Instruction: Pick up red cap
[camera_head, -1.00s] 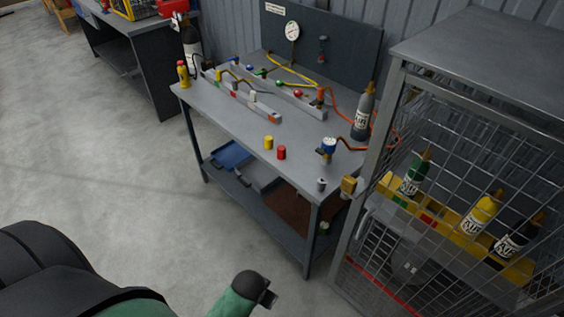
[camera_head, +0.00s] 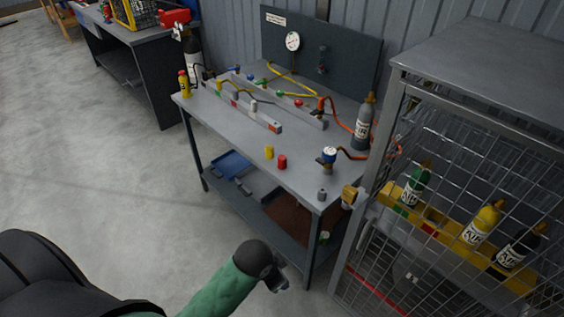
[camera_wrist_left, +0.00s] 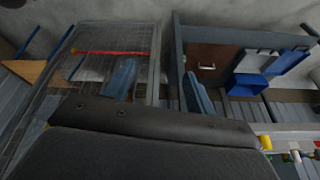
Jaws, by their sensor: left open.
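The red cap (camera_head: 282,162) stands upright near the front edge of the grey bench top, just right of a yellow cap (camera_head: 269,152). My left gripper (camera_head: 278,284) is in front of the bench, below the bench top and well short of the red cap. It is open and looks empty, though its fingers are small and dark here. In the left wrist view, a yellow piece (camera_wrist_left: 265,142) shows at the lower right bench edge. My right gripper is not in view.
A blue-topped valve (camera_head: 329,156) with an orange hose and a grey cap (camera_head: 322,195) stand right of the red cap. A wire cage (camera_head: 440,190) with several bottles borders the bench's right side. A lower shelf (camera_head: 262,207) lies under the top. Floor at left is clear.

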